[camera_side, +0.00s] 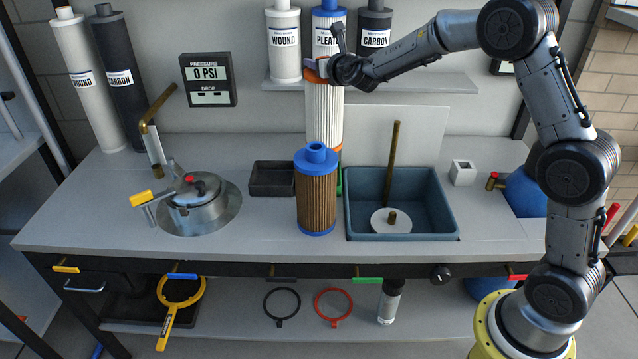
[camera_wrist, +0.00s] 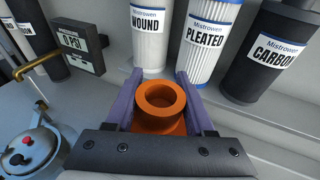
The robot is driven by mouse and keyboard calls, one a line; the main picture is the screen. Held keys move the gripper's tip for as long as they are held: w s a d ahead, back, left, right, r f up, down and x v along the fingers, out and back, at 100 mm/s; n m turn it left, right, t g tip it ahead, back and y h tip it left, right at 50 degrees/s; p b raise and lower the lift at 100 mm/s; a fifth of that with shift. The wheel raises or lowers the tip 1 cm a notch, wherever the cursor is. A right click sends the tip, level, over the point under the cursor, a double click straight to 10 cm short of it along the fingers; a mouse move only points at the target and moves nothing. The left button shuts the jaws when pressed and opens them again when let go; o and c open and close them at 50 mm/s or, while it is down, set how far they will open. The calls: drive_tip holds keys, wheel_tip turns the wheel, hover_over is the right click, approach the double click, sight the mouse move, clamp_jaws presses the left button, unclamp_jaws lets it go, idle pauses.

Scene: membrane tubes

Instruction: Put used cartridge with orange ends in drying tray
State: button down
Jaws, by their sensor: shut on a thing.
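The cartridge with orange ends (camera_side: 324,115) is a tall white pleated cylinder, upright at the back middle in the side view. Its orange top end (camera_wrist: 161,97) sits between the two purple fingers in the wrist view. My gripper (camera_side: 318,74) is shut on this top end. The cartridge's lower end is largely hidden behind a brown pleated cartridge with blue ends (camera_side: 316,195), so I cannot tell whether it touches anything. A small black tray (camera_side: 260,192) lies left of the brown cartridge; I cannot tell whether it is the drying tray.
A blue-grey basin (camera_side: 449,228) with a brass rod and white disc is right of the brown cartridge. A round metal housing (camera_side: 197,208) stands at the left. Labelled cartridges, including WOUND (camera_side: 284,50), stand on the back shelf (camera_side: 440,83). The front left counter is clear.

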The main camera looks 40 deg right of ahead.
sight(328, 119)
drive_tip(key=f, duration=0.2)
drive_tip(key=w+f, duration=0.1)
drive_tip(key=f, duration=0.5)
drive_tip(key=shift+w+a+f, duration=0.1)
drive_tip(key=shift+w+a, duration=0.05)
drive_tip(key=shift+a, duration=0.25)
drive_tip(key=shift+f, duration=2.5)
drive_tip(key=shift+f, duration=0.2)
drive_tip(key=shift+c, duration=1.3)
unclamp_jaws()
drive_tip(key=shift+f, duration=0.1)
drive_tip(key=shift+s+a+r, duration=0.1)
drive_tip(key=shift+s+r, duration=0.1)
drive_tip(key=shift+r, duration=0.05)
drive_tip(key=v, duration=1.1)
drive_tip(key=shift+s+a, duration=0.1)
drive_tip(key=shift+s, duration=0.25)
